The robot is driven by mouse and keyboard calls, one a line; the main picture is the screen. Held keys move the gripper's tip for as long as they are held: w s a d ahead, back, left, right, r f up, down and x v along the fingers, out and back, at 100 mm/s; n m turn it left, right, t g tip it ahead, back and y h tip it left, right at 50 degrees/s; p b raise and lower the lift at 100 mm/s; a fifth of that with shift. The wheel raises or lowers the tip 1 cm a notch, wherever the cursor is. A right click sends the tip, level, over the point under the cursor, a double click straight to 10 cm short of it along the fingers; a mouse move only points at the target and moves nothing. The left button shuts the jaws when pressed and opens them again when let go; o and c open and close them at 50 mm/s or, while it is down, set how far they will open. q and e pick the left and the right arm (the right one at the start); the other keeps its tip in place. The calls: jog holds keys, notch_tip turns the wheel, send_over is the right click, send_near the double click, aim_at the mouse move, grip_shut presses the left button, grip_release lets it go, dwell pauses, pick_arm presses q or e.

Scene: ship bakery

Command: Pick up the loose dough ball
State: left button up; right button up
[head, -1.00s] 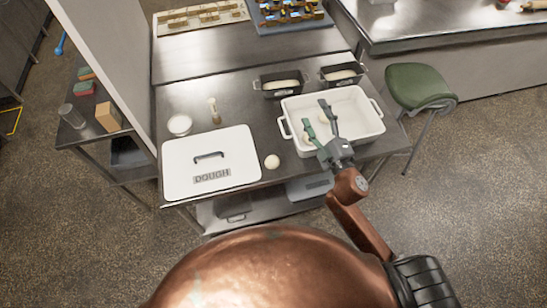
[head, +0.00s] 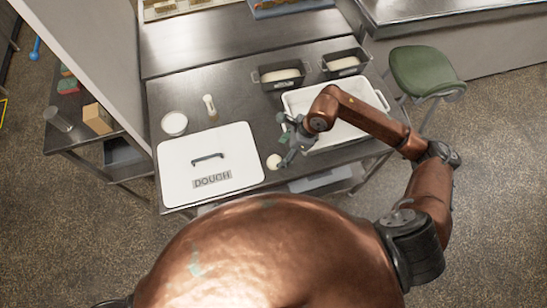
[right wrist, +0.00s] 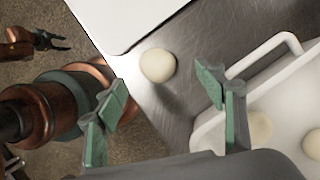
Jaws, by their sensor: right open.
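The loose dough ball (head: 273,161) is pale and round and lies on the steel table, between the white lid marked DOUGH (head: 228,182) and the white tub (head: 349,140). My right gripper (head: 283,141) is open and empty, close to the ball and beside the tub's left end. In the right wrist view, the dough ball (right wrist: 158,65) shows beyond the gap between the green-padded fingers (right wrist: 161,97), and no finger appears to touch it. My left gripper (right wrist: 58,42) shows small at the upper left of that view; its jaw state is unclear.
The tub holds dough balls (right wrist: 258,126). Two dark loaf tins (head: 281,76) (head: 345,63) stand behind it. A white bowl (head: 174,124) and a small shaker (head: 210,106) stand behind the lid. A green stool (head: 424,72) is at the right. The table's front edge is near the ball.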

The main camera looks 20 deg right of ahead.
aim_at(277, 160)
jog(key=x, duration=0.7)
jog(key=shift+s+d+f+p, duration=0.1)
jog(key=shift+s+d+p, duration=0.2)
jog(key=shift+s+p, duration=0.1)
jog(key=c, duration=1.3)
